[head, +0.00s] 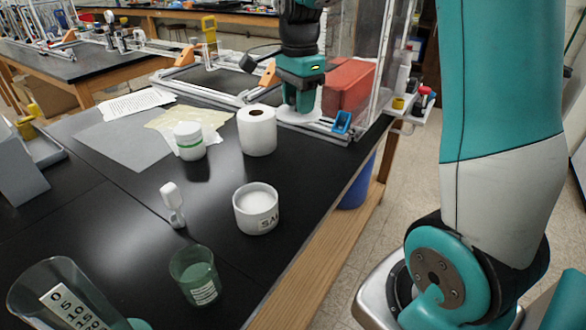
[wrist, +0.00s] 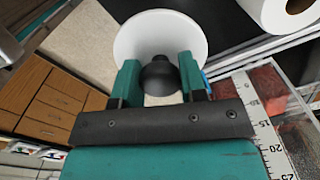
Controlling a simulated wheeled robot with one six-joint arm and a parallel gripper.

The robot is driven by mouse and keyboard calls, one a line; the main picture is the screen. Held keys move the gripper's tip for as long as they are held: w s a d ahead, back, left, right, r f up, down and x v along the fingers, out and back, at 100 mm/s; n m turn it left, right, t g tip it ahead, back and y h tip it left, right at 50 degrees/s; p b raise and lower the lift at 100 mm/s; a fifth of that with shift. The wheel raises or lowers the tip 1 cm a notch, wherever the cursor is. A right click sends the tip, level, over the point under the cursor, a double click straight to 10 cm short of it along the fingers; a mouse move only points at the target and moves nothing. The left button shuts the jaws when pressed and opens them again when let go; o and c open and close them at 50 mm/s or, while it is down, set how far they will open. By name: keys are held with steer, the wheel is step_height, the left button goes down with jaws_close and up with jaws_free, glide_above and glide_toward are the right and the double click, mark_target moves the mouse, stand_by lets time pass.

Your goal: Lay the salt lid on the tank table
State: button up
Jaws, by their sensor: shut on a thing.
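My gripper (head: 302,98) is shut on the dark knob (wrist: 160,76) of the round white salt lid (wrist: 137,38). The lid's white disc also shows in the head view (head: 286,115), partly behind the fingers, near the far right end of the black table (head: 120,222). I cannot tell whether the lid touches the surface under it. The salt jar (head: 256,222), a white pot marked with letters, stands open nearer on that table, with white salt inside.
A paper roll (head: 257,133) and a white jar with a green band (head: 189,142) stand left of my gripper. A red box (head: 347,87) and a blue clip (head: 342,122) are just right of it. A green beaker (head: 195,278) stands near the front. Bare tabletop lies at middle left.

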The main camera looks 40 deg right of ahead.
step_height(320, 180, down, 17)
steer(key=shift+f+p, duration=0.2)
steer(key=shift+p, duration=0.1)
steer(key=shift+f, duration=0.1)
steer(key=o, duration=0.9)
steer(key=shift+c, duration=0.2)
steer(key=shift+o, duration=0.2)
step_height(320, 180, up, 12)
steer(key=s+a+r+n+y, duration=0.2)
steer(key=s+a+r+n, duration=0.1)
steer(key=s+a+n, duration=0.8)
steer(key=s+a+r+n+y, duration=0.2)
steer(key=s+a+r+n, duration=0.1)
steer(key=s+a+n, duration=0.8)
steer(key=n, duration=0.3)
steer(key=shift+s+a+r+n, duration=0.15)
steer(key=shift+a+n, duration=0.1)
steer(key=shift+n, duration=0.15)
